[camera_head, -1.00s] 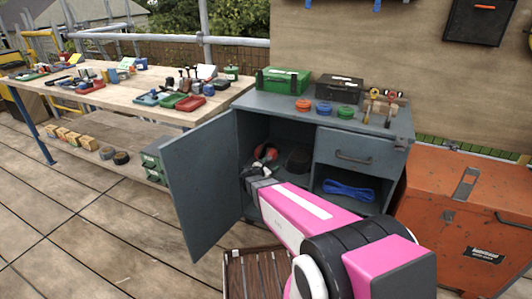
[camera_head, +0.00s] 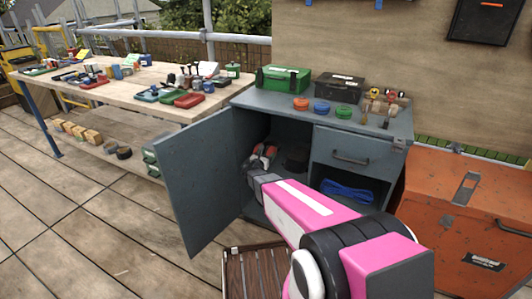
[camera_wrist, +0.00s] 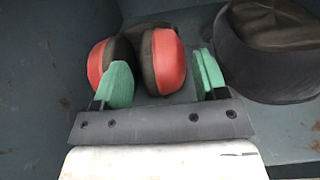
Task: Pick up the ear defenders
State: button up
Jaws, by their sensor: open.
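The ear defenders (camera_wrist: 163,62), with red cups and dark cushions, lie inside the grey cabinet (camera_head: 362,128). In the wrist view they sit just ahead of and between the green fingertips of my gripper (camera_wrist: 160,82). The left fingertip overlaps the lower part of the left cup.
A dark rounded item (camera_wrist: 268,45) lies right of the ear defenders in the cabinet. The cabinet door (camera_head: 198,180) stands open on the left. A blue coil (camera_head: 347,190) lies in the lower right compartment. An orange chest (camera_head: 450,210) stands to the right.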

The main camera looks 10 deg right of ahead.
aim_at(269, 153)
jog(key=x, duration=0.4)
jog(key=shift+d+f, duration=0.1)
jog(key=shift+d, duration=0.05)
jog(key=c, duration=0.8)
